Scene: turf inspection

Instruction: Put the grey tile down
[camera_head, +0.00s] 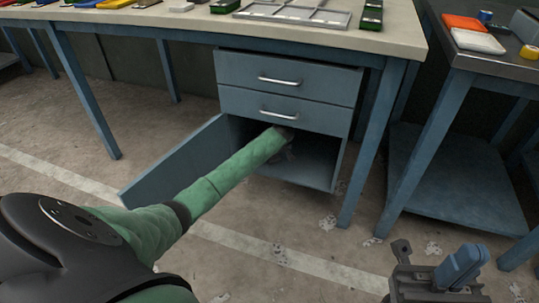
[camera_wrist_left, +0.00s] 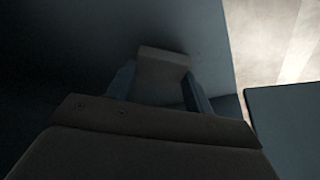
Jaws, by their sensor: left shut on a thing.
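The grey tile (camera_wrist_left: 163,67) shows in the left wrist view as a small pale block between the two fingers of my left gripper (camera_wrist_left: 159,86), which is shut on it. In the head view my left arm reaches into the open lower compartment of the blue cabinet (camera_head: 341,157), under the drawers. There the gripper's dark end is mostly hidden behind the arm, and I cannot make out the tile. Whether the tile touches the compartment floor cannot be told. My right gripper (camera_head: 434,274) is at the lower right, away from the cabinet; its fingertips are not clear.
The cabinet door (camera_head: 165,165) stands open to the left of my arm. Two closed drawers (camera_head: 290,94) are above the compartment. The workbench (camera_head: 200,28) holds several items and a grey frame (camera_head: 292,14). A side table (camera_head: 480,58) stands at right. White scraps litter the floor.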

